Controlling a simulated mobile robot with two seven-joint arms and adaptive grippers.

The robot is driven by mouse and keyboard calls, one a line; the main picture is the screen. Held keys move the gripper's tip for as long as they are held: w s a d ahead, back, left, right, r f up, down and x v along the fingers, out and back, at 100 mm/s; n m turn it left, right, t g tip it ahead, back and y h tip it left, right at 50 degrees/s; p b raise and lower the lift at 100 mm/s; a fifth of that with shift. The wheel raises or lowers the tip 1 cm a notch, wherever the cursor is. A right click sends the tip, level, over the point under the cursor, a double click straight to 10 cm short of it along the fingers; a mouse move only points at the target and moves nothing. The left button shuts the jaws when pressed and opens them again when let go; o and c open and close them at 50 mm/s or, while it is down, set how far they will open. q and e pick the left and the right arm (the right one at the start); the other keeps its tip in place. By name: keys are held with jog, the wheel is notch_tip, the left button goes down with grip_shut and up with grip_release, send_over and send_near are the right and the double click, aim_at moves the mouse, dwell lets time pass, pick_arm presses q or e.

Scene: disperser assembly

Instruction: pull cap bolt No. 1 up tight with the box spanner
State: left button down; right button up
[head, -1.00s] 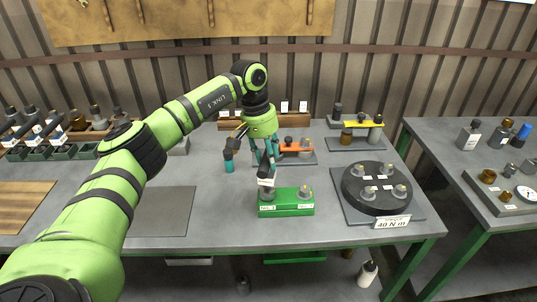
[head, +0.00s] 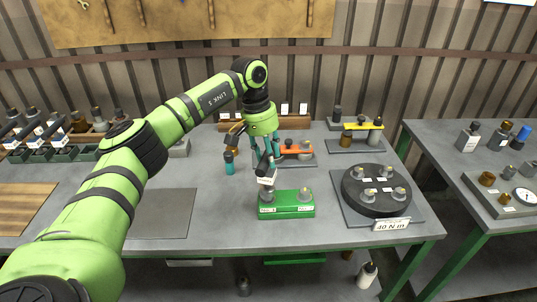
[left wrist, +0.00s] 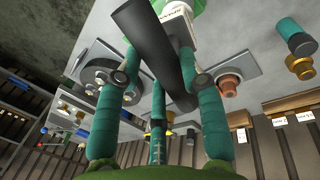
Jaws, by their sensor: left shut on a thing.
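My left gripper (head: 266,160) is shut on a dark box spanner (left wrist: 152,45), a long tube passing between its teal fingers in the left wrist view. In the head view the spanner's lower end, with a white label (head: 267,181) near it, is over the left post (head: 267,195) of a green block (head: 286,212). Whether the spanner touches or encloses the bolt there cannot be told. A second grey post (head: 305,194) stands on the block's right. The block's small white labels are too small to read, so bolt No. 1 is not certain. My right gripper is not in view.
A black round plate (head: 375,205) with several grey posts and a "40 N m" card (head: 392,224) is to the right. An orange piece (head: 297,146) sits behind the gripper. A teal-and-dark cylinder (head: 229,167) stands left of it. A grey mat (head: 160,213) is bare.

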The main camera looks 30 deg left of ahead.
pick_arm(q)
jog(key=shift+d+p+v, duration=0.2)
jog(key=shift+p+v, duration=0.35)
jog(key=shift+v, duration=0.35)
jog(key=shift+d+p+v, duration=0.2)
jog(key=shift+p+v, duration=0.35)
jog(key=shift+v, duration=0.35)
jog(key=shift+w+r, duration=0.1)
jog(key=shift+w, duration=0.05)
